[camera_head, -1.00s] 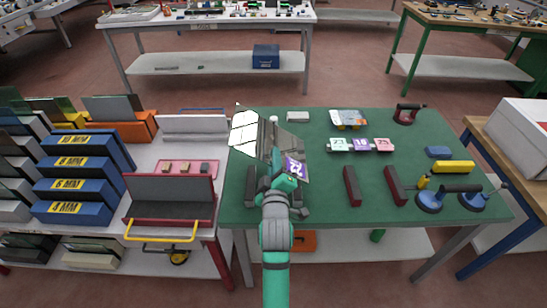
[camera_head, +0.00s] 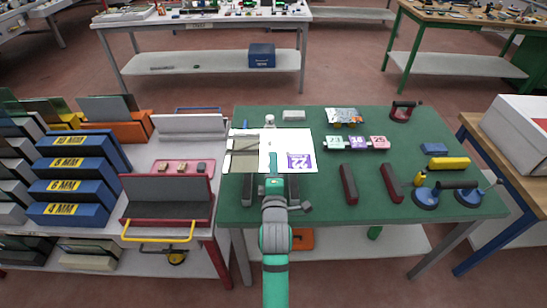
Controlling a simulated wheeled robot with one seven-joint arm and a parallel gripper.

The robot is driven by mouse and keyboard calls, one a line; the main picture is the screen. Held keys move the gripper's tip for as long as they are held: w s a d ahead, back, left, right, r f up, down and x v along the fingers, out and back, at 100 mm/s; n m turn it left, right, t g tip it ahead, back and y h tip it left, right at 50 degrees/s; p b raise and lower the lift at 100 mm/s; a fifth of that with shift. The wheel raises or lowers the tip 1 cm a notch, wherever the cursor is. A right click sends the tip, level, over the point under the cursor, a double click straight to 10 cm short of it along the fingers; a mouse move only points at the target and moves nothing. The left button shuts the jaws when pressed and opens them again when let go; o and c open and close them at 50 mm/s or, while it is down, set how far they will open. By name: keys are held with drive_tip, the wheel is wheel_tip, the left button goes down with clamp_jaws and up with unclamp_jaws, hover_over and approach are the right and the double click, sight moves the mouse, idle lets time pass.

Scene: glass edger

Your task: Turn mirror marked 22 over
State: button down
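The mirror marked 22 (camera_head: 245,153) is a wide rectangular sheet over the left part of the green table. Its left part reflects grey and beige, and its right part looks bright white. A purple label with 22 (camera_head: 300,161) faces up near its right end, and the digits read upside down. My gripper (camera_head: 274,168) is at the middle of the sheet's near edge, with one green finger over its upper face. It appears shut on the mirror; the finger below is hidden. Whether the sheet touches anything under it cannot be told.
On the green table (camera_head: 330,205), two dark red bars (camera_head: 348,184) lie to the right of the mirror. Behind them is a row of numbered blocks (camera_head: 358,143). Blue suction cups (camera_head: 426,198) and a yellow bar (camera_head: 449,163) are at the right. A small bottle (camera_head: 269,121) stands behind the mirror.

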drive_tip(key=shift+f, duration=7.25)
drive_tip(key=shift+a, duration=0.15)
drive_tip(key=shift+d, duration=0.25)
drive_tip(key=shift+s+a+f, duration=0.1)
drive_tip(key=shift+f, duration=0.35)
